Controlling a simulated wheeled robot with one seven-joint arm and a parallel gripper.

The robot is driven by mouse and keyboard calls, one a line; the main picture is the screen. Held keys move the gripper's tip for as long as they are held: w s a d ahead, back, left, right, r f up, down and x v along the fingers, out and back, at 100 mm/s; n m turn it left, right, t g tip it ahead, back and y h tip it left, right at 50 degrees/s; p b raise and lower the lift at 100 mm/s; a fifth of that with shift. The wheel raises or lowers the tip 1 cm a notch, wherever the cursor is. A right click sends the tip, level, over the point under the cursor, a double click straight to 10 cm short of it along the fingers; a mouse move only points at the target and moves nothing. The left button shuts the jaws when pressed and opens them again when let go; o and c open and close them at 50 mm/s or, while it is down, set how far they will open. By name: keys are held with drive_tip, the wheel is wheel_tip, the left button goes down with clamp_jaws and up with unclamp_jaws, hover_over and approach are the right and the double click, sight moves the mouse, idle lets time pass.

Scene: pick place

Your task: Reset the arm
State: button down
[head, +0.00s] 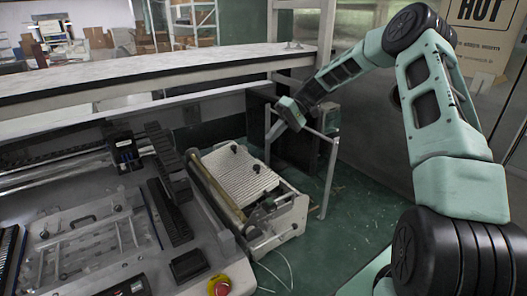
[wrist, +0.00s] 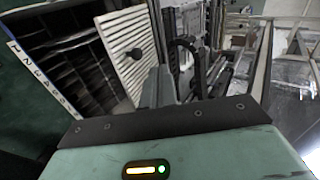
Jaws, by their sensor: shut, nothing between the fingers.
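My arm, pale green with black joints, rises at the right of the head view, bends at a high elbow and reaches left and down. My gripper (head: 291,113) is at its far end, in front of the metal frame and above and right of the ribbed white machine (head: 240,172). In the wrist view my gripper (wrist: 163,88) shows as grey fingers beyond a dark plate. The fingers are together and hold nothing. Fine detail of the fingertips is too small to tell in the head view.
A workbench (head: 75,240) with fixtures and a red button (head: 219,286) fills the left. A long shelf (head: 140,75) runs behind it. A metal frame (head: 331,165) stands close below my gripper. Green floor (head: 340,235) is open at the middle right.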

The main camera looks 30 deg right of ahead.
drive_tip(key=s+a+r+n+g+h+b, duration=0.1)
drive_tip(key=s+a+n+g+h, duration=0.2)
drive_tip(key=a, duration=0.8)
drive_tip(key=s+a+r+h+b, duration=0.1)
drive_tip(key=s+a+h, duration=0.1)
drive_tip(key=s+a, duration=0.65)
drive_tip(key=s+a+f+n+t+h, duration=0.1)
drive_tip(key=s+a, duration=0.2)
drive_tip(key=s, duration=0.4)
drive_tip(key=s+a+f+n+t+h, duration=0.1)
drive_tip(key=s+a, duration=0.3)
drive_tip(key=s, duration=0.4)
drive_tip(key=s+a+f+n+h+b, duration=0.1)
drive_tip(key=s+a+n+h, duration=0.1)
drive_tip(key=s, duration=0.6)
drive_tip(key=shift+s+a+t+h, duration=0.2)
drive_tip(key=shift+a+t+h, duration=0.2)
drive_tip(key=shift+a, duration=0.4)
drive_tip(key=shift+d+f, duration=0.1)
